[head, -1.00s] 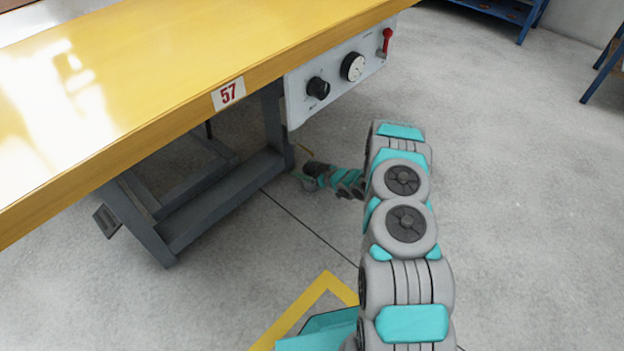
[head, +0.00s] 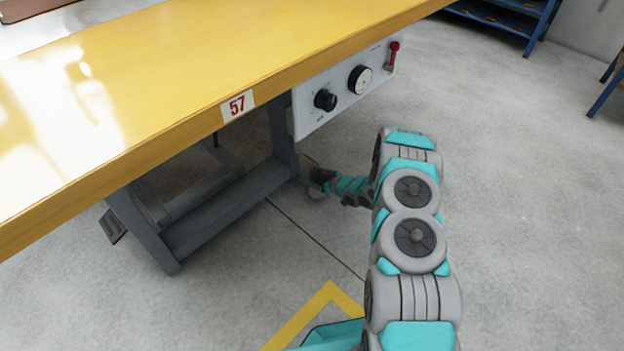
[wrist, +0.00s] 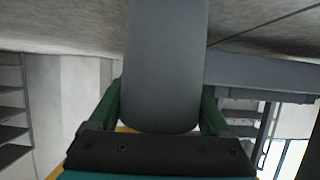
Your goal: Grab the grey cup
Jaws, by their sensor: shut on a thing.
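The grey cup (wrist: 163,55) fills the upper middle of the wrist view as a smooth, plain grey body. My gripper (wrist: 160,108) has its green fingers on both sides of the cup and is shut on it. In the head view my arm reaches down beside the table, and its far end is small and partly hidden behind my own links. I cannot make out the cup clearly there.
A yellow-topped table (head: 190,90) marked 57 fills the left, with a grey knob panel (head: 340,85) on its side and a dark leg frame (head: 220,205) below. Bare concrete floor (head: 530,200) lies open at right. A blue shelf (head: 505,20) stands behind.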

